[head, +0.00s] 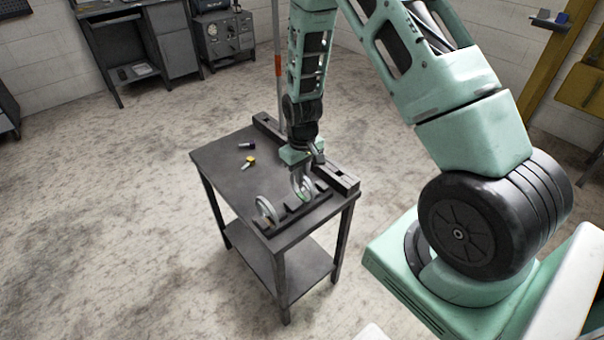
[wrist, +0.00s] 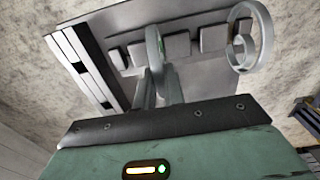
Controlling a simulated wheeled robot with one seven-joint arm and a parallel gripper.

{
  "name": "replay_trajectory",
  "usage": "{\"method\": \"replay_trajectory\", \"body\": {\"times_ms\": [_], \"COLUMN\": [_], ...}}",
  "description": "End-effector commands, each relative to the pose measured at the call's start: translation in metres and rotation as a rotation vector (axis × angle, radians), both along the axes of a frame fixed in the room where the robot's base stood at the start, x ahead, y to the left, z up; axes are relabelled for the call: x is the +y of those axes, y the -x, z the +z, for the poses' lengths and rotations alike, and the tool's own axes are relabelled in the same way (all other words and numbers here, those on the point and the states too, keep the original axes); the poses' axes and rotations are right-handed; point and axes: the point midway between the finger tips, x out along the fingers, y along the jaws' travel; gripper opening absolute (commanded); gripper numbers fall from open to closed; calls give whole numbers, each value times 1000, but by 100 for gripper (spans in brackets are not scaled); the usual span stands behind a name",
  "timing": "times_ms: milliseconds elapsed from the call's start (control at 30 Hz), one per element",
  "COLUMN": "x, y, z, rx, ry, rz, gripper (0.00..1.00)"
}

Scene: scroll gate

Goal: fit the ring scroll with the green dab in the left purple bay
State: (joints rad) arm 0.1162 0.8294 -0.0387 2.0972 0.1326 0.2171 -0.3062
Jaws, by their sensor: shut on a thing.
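My gripper (head: 302,170) points down over the near right part of the table and is shut on a pale grey ring scroll with a green dab (head: 298,186). In the wrist view, the held ring (wrist: 153,45) stands edge-on between the fingers (wrist: 160,92), with a bit of green on its right side. A second pale ring scroll (head: 267,209) stands upright to its left; its spiral inside shows in the wrist view (wrist: 263,38). I cannot make out a purple bay in either view. I cannot tell whether the held ring touches the rack below.
A dark rack (head: 317,203) with low blocks (wrist: 176,46) lies along the table's near edge. A long dark slotted beam (head: 341,180) runs along the right edge.

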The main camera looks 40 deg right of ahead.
Motion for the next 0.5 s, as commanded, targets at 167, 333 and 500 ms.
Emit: {"method": "replay_trajectory", "body": {"times_ms": [167,333,500], "x": [0,0,0], "y": [0,0,0], "z": [7,11,13], "rx": [0,0,0], "ry": [0,0,0], "rz": [0,0,0], "gripper": [0,0,0]}}
